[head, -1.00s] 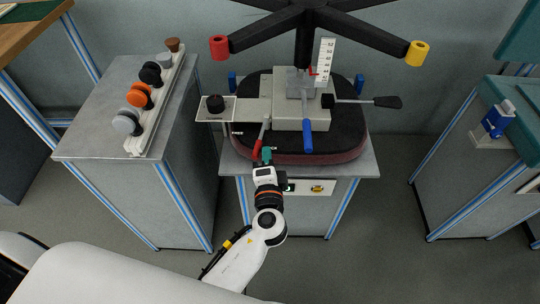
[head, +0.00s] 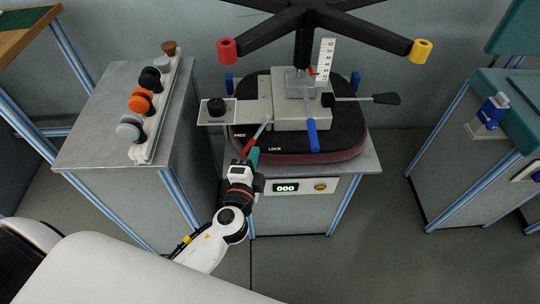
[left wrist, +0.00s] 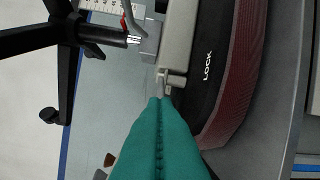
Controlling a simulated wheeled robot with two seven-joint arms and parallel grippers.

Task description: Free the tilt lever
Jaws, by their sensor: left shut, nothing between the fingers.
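The tilt lever is a thin grey rod with a red grip (head: 249,147). It comes out of the grey mechanism block (head: 302,115) on the upturned chair seat (head: 325,140) and points toward the front left. Its grip lies between the white words FREE and LOCK, nearer FREE. My left gripper (head: 253,156), with teal fingers, is shut and empty. Its tips are just right of the red grip, seemingly against it. In the left wrist view the teal fingers (left wrist: 160,145) cover the lower middle, with LOCK to their right; the red grip is hidden there. My right gripper is not in view.
A black knob (head: 216,105) sits at left. The stand's front has a display reading 000 (head: 286,188). A side cabinet (head: 90,140) carries several casters.

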